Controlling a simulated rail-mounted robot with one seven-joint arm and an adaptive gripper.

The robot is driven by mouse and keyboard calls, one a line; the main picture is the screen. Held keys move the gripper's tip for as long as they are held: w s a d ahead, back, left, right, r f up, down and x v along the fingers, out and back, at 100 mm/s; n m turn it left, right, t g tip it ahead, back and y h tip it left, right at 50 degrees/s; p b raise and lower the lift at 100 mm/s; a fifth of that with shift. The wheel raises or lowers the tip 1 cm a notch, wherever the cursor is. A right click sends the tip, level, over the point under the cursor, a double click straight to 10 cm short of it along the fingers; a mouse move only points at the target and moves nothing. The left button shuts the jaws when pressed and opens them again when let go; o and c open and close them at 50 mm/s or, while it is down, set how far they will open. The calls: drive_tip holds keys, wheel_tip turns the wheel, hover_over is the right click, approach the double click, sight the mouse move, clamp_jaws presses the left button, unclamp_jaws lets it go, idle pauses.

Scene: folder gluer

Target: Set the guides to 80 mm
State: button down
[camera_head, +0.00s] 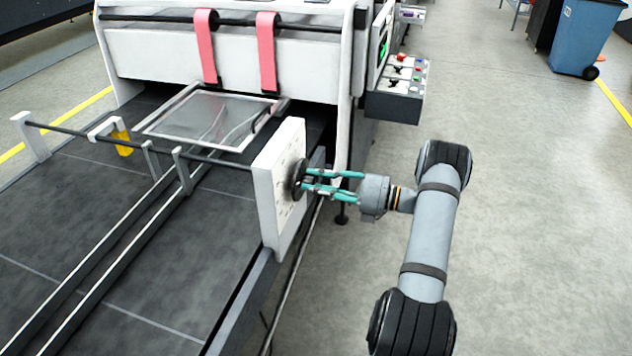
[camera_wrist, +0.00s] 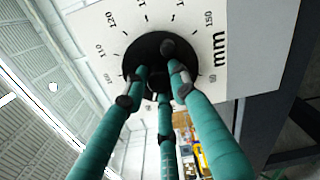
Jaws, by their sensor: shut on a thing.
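The white dial panel (camera_head: 279,190) stands at the right end of the cross rod. Its black round knob (camera_head: 298,180) faces my gripper (camera_head: 308,184). My gripper's teal fingers are closed around the knob. In the wrist view the fingertips press on the knob (camera_wrist: 150,48), and the panel (camera_wrist: 255,40) shows a scale in mm, with 110, 120 and 150 readable. Other numbers are small or hidden by the fingers. I cannot make out which value the knob marks. Two long parallel guides (camera_head: 128,240) run close together along the dark bed, under brackets on the rod.
The rod (camera_head: 85,134) crosses the bed, with a yellow-tabbed bracket (camera_head: 122,140) on it. A clear framed cover (camera_head: 210,118) lies behind. A control box (camera_head: 397,88) with buttons and switches is beyond my gripper. The floor at right is clear up to a blue bin (camera_head: 588,38).

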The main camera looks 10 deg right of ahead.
drive_tip(key=shift+w+d+r, duration=0.1)
drive_tip(key=shift+w+r, duration=0.05)
drive_tip(key=shift+r, duration=0.05)
drive_tip(key=c, duration=1.8)
unclamp_jaws()
drive_tip(key=o, duration=0.3)
drive_tip(key=shift+f, duration=0.1)
drive_tip(key=shift+o, duration=0.5)
drive_tip(key=v, duration=1.2)
drive_tip(key=x, duration=1.2)
